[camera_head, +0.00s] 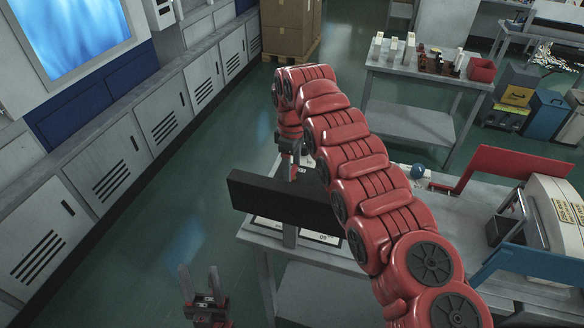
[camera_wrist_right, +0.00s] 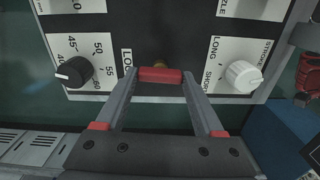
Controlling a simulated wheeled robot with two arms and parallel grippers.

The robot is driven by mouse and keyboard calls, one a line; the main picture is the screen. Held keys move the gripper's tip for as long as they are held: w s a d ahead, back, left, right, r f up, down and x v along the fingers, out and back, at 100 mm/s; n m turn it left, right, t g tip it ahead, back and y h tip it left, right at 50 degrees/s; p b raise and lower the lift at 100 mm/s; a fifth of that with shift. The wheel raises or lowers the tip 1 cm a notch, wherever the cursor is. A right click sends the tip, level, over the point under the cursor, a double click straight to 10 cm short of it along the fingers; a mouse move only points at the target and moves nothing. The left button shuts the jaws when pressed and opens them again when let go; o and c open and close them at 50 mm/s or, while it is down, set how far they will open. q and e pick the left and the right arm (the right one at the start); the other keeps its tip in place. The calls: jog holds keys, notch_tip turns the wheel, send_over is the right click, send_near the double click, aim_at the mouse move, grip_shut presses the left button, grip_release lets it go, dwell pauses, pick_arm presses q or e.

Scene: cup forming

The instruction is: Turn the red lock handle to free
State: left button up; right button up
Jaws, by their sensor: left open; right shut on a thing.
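The red lock handle (camera_wrist_right: 160,75) shows in the right wrist view as a short red bar lying level across the panel's lower edge, beside a label that begins "LOC". My right gripper (camera_wrist_right: 158,80) is shut on it, one finger at each end. In the head view my right gripper (camera_head: 290,152) is behind the dark control panel (camera_head: 280,199), whose back faces the head camera and hides the handle. My left gripper (camera_head: 202,284) is open and empty, low in the head view, over the floor and apart from the table.
A black knob (camera_wrist_right: 73,72) and a white knob (camera_wrist_right: 243,75) flank the handle. The panel stands on a grey table with a machine (camera_head: 555,215) at its right. Cabinets (camera_head: 110,170) line the left wall. The floor (camera_head: 170,230) between is clear.

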jog(key=shift+n, duration=0.5)
jog(key=o, duration=1.4)
jog(key=shift+r, duration=0.4)
notch_tip(320, 180, up, 3)
jog(key=shift+a, duration=0.15)
notch_tip(320, 180, up, 14)
jog(key=p, duration=1.3)
jog(key=shift+f+p, duration=0.15)
jog(key=shift+p, duration=0.15)
jog(key=shift+f, duration=0.1)
